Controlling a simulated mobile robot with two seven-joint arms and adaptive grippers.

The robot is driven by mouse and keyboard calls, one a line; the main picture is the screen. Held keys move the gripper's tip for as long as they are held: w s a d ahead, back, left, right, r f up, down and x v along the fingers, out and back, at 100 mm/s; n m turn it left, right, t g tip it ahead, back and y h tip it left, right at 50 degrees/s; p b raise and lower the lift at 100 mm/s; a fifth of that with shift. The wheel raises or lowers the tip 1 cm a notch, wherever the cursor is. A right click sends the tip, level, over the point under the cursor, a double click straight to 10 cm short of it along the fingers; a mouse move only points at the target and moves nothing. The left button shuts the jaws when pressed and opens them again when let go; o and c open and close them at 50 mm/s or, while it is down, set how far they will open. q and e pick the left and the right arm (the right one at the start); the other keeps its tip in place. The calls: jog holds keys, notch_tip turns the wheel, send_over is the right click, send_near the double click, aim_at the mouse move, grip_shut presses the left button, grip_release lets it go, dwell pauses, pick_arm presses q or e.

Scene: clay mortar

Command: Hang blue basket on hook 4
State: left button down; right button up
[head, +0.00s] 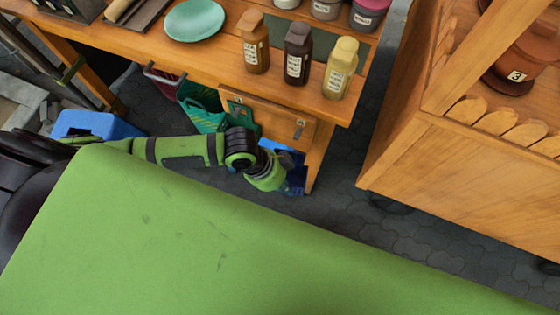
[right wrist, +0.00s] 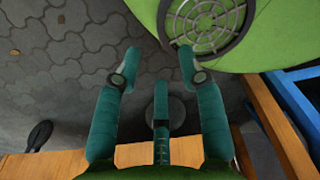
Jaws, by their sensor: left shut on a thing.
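The blue basket (head: 297,180) is low beside the right end of the wooden workbench, partly hidden behind my left gripper (head: 287,160). That gripper is shut on the basket, though its fingertips are hard to make out. A small hook plate (head: 299,128) is on the bench's front panel, just above the basket, and looks empty. Its number is too small to read. A red basket (head: 160,82) and green baskets (head: 200,110) hang in a row to the left.
The bench top (head: 215,68) holds a green plate (head: 194,20) and several bottles (head: 298,55). A wooden cabinet (head: 440,170) stands at the right, with a floor gap between it and the bench. A blue box (head: 95,124) is at the left below the bench.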

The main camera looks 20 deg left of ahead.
aim_at(294, 160)
pick_arm(q)
jog(key=shift+w+f+b, duration=0.2)
jog(key=shift+w+b, duration=0.35)
jog(key=shift+w, duration=0.3)
jog(key=shift+w+b, duration=0.6)
jog(key=shift+w, duration=0.2)
jog(key=shift+w+d+f+b, duration=0.1)
jog(key=shift+w+f+b, duration=0.05)
jog(key=shift+w+b, duration=0.7)
jog(key=shift+w+f, duration=0.15)
jog(key=shift+w, duration=0.6)
jog(key=shift+w+f, duration=0.1)
jog(key=shift+w, duration=0.65)
pick_arm(e)
jog(key=f, duration=0.1)
jog(key=w+f, duration=0.1)
jog(key=f, duration=0.2)
jog(key=shift+w+f, duration=0.2)
jog(key=shift+w, duration=0.1)
